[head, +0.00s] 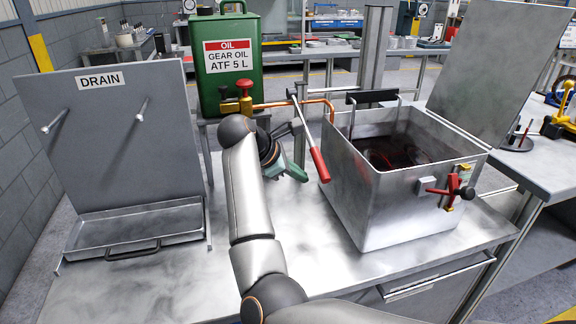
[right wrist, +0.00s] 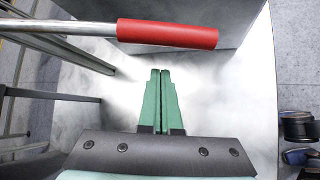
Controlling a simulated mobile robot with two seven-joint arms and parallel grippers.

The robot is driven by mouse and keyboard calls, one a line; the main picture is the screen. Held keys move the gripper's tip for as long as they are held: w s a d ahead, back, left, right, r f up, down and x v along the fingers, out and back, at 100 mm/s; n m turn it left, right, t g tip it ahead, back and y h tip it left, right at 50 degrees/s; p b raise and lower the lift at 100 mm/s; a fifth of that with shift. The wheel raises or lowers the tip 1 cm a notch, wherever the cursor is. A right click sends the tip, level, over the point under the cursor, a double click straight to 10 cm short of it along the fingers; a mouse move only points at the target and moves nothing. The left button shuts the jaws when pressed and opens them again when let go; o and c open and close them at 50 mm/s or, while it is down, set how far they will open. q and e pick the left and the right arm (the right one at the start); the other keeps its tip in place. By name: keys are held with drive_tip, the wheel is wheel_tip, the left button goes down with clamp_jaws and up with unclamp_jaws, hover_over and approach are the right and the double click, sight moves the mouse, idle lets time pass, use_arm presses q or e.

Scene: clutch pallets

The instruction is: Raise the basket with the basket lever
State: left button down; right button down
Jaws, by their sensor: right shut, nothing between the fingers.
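The basket lever is a chrome rod with a red grip (head: 320,165), slanting down beside the left wall of the open metal tank (head: 415,205). The basket is mostly hidden inside the tank; a black bar (head: 372,97) on two uprights shows above the back rim. My right gripper (head: 298,174) is just left of the red grip, shut and empty. In the right wrist view its green fingers (right wrist: 160,73) are together, and the red grip (right wrist: 168,34) crosses beyond their tips, seemingly apart from them. My left gripper is out of view.
A drain tray (head: 140,226) with an upright panel stands at the left. A green oil can (head: 228,75) and a copper pipe (head: 318,102) are behind my arm. A red-handled valve (head: 455,190) sticks out of the tank front. The front bench top is clear.

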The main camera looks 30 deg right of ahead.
drive_tip(key=shift+s+d+r+p, duration=0.2)
drive_tip(key=shift+s+d+r, duration=0.15)
drive_tip(key=shift+d+r, duration=0.2)
drive_tip(key=shift+s+d+r+p, duration=0.15)
drive_tip(key=shift+s+d+r, duration=0.2)
drive_tip(key=shift+r, duration=0.2)
